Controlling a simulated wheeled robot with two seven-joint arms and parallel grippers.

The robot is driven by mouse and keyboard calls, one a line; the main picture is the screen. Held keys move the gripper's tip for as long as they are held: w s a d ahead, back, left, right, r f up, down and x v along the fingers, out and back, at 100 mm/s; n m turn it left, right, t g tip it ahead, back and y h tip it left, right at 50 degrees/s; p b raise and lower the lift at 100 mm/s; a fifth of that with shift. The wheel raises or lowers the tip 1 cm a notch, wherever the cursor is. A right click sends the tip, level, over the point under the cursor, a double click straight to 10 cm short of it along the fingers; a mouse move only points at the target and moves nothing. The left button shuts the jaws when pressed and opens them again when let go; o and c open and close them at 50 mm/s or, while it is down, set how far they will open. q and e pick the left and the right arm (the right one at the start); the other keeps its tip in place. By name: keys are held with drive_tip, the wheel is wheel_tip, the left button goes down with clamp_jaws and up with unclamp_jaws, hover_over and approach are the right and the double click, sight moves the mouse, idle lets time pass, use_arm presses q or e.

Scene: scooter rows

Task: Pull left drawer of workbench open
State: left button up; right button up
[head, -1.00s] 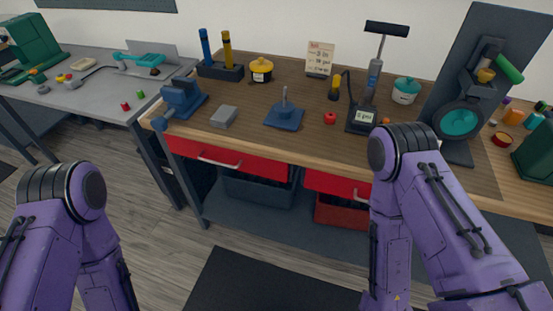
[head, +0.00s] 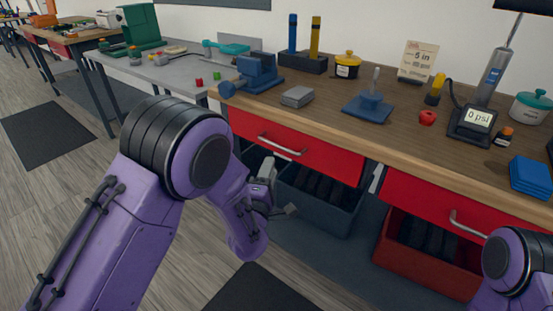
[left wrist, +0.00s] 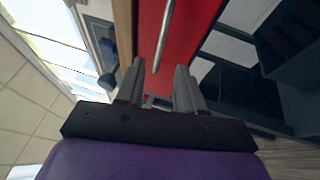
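The left drawer (head: 325,153) of the workbench has a red front with a silver bar handle (head: 282,146). It looks shut, under the left part of the wooden top. My left gripper (head: 280,188) is open and empty, below and in front of the drawer front, apart from the handle. In the left wrist view, its two fingers (left wrist: 160,69) are spread, with the red drawer front (left wrist: 200,20) and the handle (left wrist: 164,42) beyond them. My right gripper is out of view; only part of my right arm shows at the lower right of the head view.
A dark blue bin (head: 322,203) stands below the left drawer. A second red drawer (head: 420,200) and a red bin (head: 422,262) are to the right. The wooden top (head: 325,112) carries a blue vise (head: 258,72) and several tools. A grey table (head: 170,75) stands at left.

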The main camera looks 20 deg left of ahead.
sight(276, 149)
use_arm(q)
drive_tip(key=w, duration=0.2)
drive_tip(key=w+r, duration=0.1)
drive_tip(key=w, duration=0.5)
drive_tip(key=shift+w+a+r, duration=0.15)
drive_tip(key=shift+a+r, duration=0.05)
drive_tip(key=shift+a, duration=0.05)
clamp_jaws()
